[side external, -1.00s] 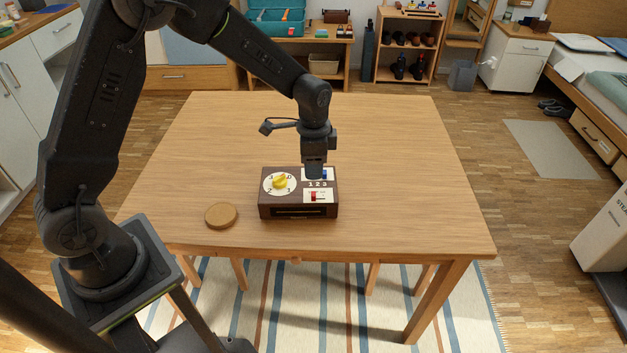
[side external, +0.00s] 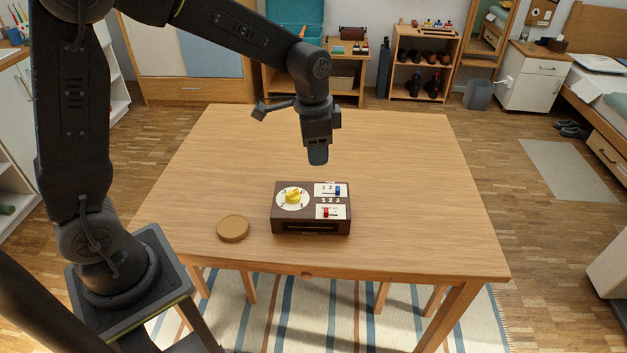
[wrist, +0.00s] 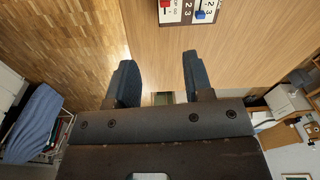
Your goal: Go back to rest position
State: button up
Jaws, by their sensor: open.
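My gripper (side external: 317,160) hangs above the table, a little behind and above the brown box, and touches nothing. In the wrist view its two fingers (wrist: 157,80) are apart with nothing between them. The brown box (side external: 311,228) sits on the table with a white dial and yellow knob (side external: 293,196) on the left of its top. A blue slider (side external: 338,190) and a red slider (side external: 326,212) are on the right of its top. The drawer front shows as a dark slot and looks closed. Part of the box's top also shows in the wrist view (wrist: 188,12).
A round tan disc (side external: 233,228) lies on the table left of the box. The wooden table (side external: 420,200) is otherwise clear. Shelves (side external: 422,62), a bin (side external: 478,95) and a bed stand well beyond the table.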

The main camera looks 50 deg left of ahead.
jog(key=s+r+n+t, duration=0.2)
jog(key=s+r+n, duration=0.1)
jog(key=s, duration=0.7)
jog(key=s+r+n+t, duration=0.2)
jog(key=s+r, duration=0.4)
jog(key=s, duration=0.4)
jog(key=shift+s+d+r+n+t, duration=0.2)
jog(key=shift+r+n+t, duration=0.1)
jog(key=shift+n, duration=0.6)
